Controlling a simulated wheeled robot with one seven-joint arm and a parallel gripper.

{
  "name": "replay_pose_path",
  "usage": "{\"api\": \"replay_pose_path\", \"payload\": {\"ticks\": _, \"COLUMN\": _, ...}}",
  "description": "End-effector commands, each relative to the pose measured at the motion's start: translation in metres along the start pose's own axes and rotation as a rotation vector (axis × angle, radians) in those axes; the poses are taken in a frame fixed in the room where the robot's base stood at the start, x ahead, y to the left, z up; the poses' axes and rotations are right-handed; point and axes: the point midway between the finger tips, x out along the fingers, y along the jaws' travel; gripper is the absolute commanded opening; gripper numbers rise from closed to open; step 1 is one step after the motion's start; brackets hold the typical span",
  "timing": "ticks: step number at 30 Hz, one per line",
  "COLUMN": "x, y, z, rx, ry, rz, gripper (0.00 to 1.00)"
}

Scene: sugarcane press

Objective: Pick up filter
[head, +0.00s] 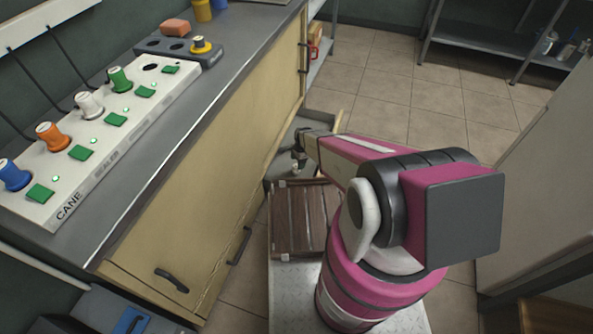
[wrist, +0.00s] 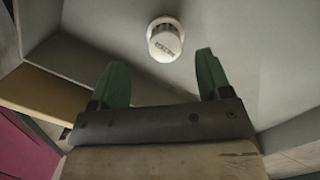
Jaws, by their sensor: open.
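A white round filter (wrist: 165,40) with a dark printed label shows in the wrist view, on a grey surface at the top middle. My gripper (wrist: 161,78) has two green fingers spread apart, with nothing between them. The filter lies beyond the fingertips, about midway between them, apart from both. In the head view my gripper (head: 298,160) is low beside the cabinet, at the end of the pink arm. The filter cannot be made out clearly there.
A wooden cabinet (head: 190,205) with a grey worktop fills the left. On top are a panel labelled CANE (head: 95,170) with coloured knobs and a dark holder (head: 170,48). Tiled floor (head: 390,85) is open beyond.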

Motion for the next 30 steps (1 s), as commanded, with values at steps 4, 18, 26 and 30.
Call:
{"api": "replay_pose_path", "payload": {"ticks": 4, "x": 0.008, "y": -0.002, "z": -0.001, "rx": -0.001, "ry": 0.000, "rz": 0.000, "gripper": 0.71}}
{"api": "replay_pose_path", "payload": {"ticks": 18, "x": 0.054, "y": -0.006, "z": -0.003, "rx": -0.001, "ry": 0.000, "rz": 0.000, "gripper": 0.71}}
{"api": "replay_pose_path", "payload": {"ticks": 26, "x": 0.054, "y": -0.006, "z": -0.003, "rx": -0.001, "ry": 0.000, "rz": 0.000, "gripper": 0.32}}
{"api": "replay_pose_path", "payload": {"ticks": 30, "x": 0.054, "y": -0.006, "z": -0.003, "rx": -0.001, "ry": 0.000, "rz": 0.000, "gripper": 0.26}}
